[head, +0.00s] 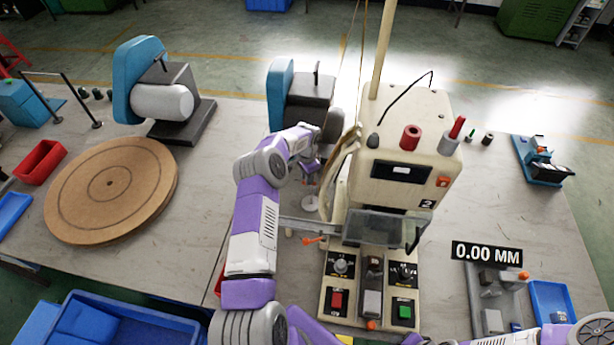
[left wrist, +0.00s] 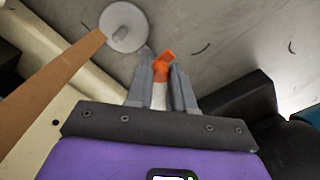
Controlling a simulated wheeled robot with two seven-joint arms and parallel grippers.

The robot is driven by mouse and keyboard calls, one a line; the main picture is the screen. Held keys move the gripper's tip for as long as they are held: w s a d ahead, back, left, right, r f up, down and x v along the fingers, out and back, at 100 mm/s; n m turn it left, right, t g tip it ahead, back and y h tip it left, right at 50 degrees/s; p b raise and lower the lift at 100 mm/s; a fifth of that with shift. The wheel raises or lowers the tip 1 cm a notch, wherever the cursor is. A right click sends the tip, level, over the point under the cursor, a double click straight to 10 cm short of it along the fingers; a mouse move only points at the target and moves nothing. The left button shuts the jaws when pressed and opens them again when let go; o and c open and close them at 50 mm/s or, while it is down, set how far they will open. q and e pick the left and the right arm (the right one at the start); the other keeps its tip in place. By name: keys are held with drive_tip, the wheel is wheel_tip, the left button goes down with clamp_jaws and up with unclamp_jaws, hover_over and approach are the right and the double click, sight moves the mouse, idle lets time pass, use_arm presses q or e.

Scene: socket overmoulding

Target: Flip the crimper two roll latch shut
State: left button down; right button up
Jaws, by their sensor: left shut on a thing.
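Crimper two (head: 400,190) is the cream machine marked "2", right of centre in the head view. My left arm reaches along its left side. My left gripper (head: 309,180) is behind the arm's wrist there, small and partly hidden. In the left wrist view, the left gripper (left wrist: 161,85) is shut on an orange-tipped piece, which looks like the roll latch (left wrist: 163,66); its orange end sticks out past the fingertips. Whether the latch is open or shut is not clear. My right gripper is not in view.
A pale round disc (left wrist: 123,26) and a brown strip (left wrist: 50,72) lie close to the left gripper. A blue and black machine (head: 300,98) stands behind it. A brown turntable (head: 112,190) is at the left. A gauge reading 0.00 MM (head: 487,253) is at the right.

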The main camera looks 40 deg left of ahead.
use_arm(q)
drive_tip(key=shift+s+d+n+b, duration=0.1)
drive_tip(key=shift+s+n+b, duration=0.05)
drive_tip(key=shift+n+b, duration=0.7)
drive_tip(key=shift+s+d+n, duration=0.1)
drive_tip(key=shift+n, duration=0.65)
drive_tip(key=c, duration=1)
unclamp_jaws()
wheel_tip(320, 180, up, 8)
drive_tip(key=shift+f, duration=0.15)
